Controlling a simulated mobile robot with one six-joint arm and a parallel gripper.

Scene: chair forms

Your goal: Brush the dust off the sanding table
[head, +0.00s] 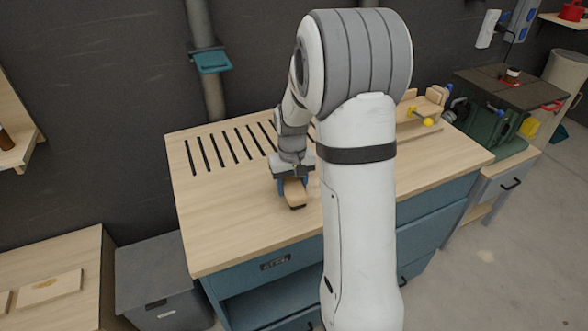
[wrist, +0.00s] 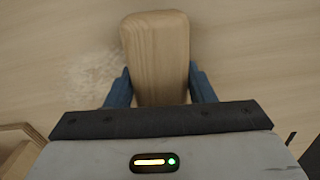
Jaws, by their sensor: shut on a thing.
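My gripper (head: 293,186) reaches down over the sanding table (head: 225,235), a wooden top with dark slots on a blue cabinet. It is shut on a wooden brush (head: 296,193), close to the table's surface. In the wrist view, the blue fingers grip both sides of the brush's wooden back (wrist: 156,55). Its bristles are hidden from above there. A pale patch of dust (wrist: 92,75) lies on the wood just left of the brush in the wrist view. My arm hides part of the table top in the head view.
A wooden fixture with a yellow knob (head: 428,122) stands at the table's back right. A grey bin (head: 160,280) stands left of the cabinet, beside a lower wooden bench (head: 60,245). A pipe with a blue gate (head: 212,62) runs behind the slots. The table's left front is clear.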

